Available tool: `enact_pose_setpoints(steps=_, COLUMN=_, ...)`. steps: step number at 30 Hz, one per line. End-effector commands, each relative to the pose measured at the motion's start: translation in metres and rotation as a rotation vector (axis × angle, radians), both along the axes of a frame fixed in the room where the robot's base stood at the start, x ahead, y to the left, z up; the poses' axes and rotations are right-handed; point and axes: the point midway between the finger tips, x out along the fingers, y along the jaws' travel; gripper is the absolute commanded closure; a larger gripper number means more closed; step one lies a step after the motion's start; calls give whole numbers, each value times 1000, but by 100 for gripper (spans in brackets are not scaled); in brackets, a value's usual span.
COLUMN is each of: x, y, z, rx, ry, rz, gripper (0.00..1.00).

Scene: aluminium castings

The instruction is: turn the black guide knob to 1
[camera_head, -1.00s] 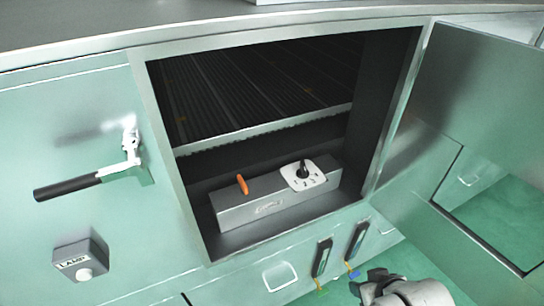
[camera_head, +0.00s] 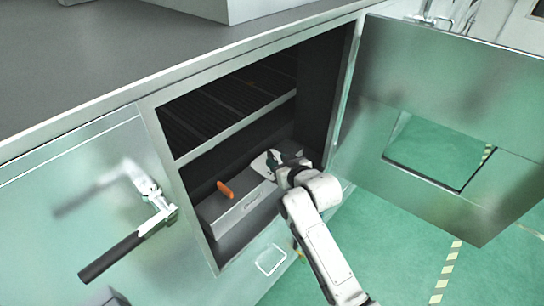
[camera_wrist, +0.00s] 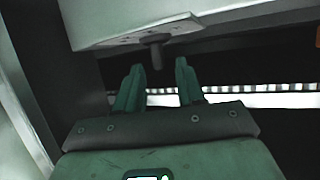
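The black guide knob (camera_wrist: 156,54) stands out from a pale plate (camera_wrist: 130,38) in the wrist view. My gripper (camera_wrist: 158,82) is open, its two green fingers pointing at the knob. The knob lies between the lines of the fingers, near their tips, and I cannot tell whether it is within their reach. In the head view my gripper (camera_head: 280,160) is at the white plate (camera_head: 262,164) on the grey box inside the cabinet. There my wrist hides the knob and most of the plate's marks.
The grey box (camera_head: 243,203) bears an orange lever (camera_head: 225,190) left of the plate. A slatted shelf (camera_head: 235,128) is above it. The opened door (camera_head: 450,120) stands to the right of my arm. A black-handled latch (camera_head: 125,250) sticks out at the left.

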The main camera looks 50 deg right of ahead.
Motion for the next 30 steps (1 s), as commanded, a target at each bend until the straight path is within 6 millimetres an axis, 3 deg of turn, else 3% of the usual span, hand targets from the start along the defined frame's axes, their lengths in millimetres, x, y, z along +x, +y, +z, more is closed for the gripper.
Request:
enact_pose_setpoints(steps=9, x=32, y=-10, z=-13, rx=-1, ry=0, rz=0, gripper=62)
enact_pose_setpoints(steps=21, x=36, y=-11, z=-16, rx=0, ry=1, rz=1, gripper=62)
enact_pose_setpoints(steps=30, x=36, y=-11, z=-16, rx=0, ry=1, rz=1, gripper=90)
